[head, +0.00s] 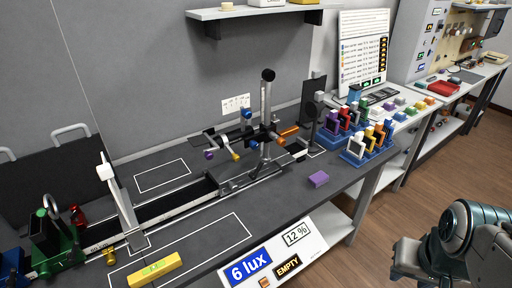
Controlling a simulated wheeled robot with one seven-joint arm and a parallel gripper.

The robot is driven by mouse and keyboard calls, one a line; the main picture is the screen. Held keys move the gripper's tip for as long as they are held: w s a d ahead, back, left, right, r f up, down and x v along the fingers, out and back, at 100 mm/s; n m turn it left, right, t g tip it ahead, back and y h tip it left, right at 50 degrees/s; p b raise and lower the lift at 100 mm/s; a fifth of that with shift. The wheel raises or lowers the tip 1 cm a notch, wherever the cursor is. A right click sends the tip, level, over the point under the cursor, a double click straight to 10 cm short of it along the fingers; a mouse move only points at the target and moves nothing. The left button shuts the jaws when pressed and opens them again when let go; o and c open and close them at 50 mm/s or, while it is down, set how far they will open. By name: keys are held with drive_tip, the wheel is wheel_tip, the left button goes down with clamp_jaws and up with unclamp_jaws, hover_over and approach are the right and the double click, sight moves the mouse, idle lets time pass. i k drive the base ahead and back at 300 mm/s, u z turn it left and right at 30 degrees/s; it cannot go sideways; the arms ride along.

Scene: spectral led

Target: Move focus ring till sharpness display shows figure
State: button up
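A sign panel at the bench's front edge carries a white display reading "12 %" (297,233), a blue display reading "6 lux" (249,268) and a black display reading "EMPTY" (287,266). An optical rail (165,212) runs along the dark bench. An upright post on it holds coloured knobs: orange (289,132), yellow (235,156), blue and purple. Which part is the focus ring I cannot tell. My arm shows at the lower right, over the floor and away from the bench. Its end (408,262) is partly visible; the finger state is unclear.
A green device (54,241) sits at the rail's left end. A shelf (259,11) overhangs behind. The wooden floor at right is clear.

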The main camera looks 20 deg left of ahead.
sight(235, 158)
drive_tip(key=k, duration=0.4)
drive_tip(key=u, duration=0.8)
drive_tip(key=i, duration=0.5)
drive_tip(key=z, duration=0.05)
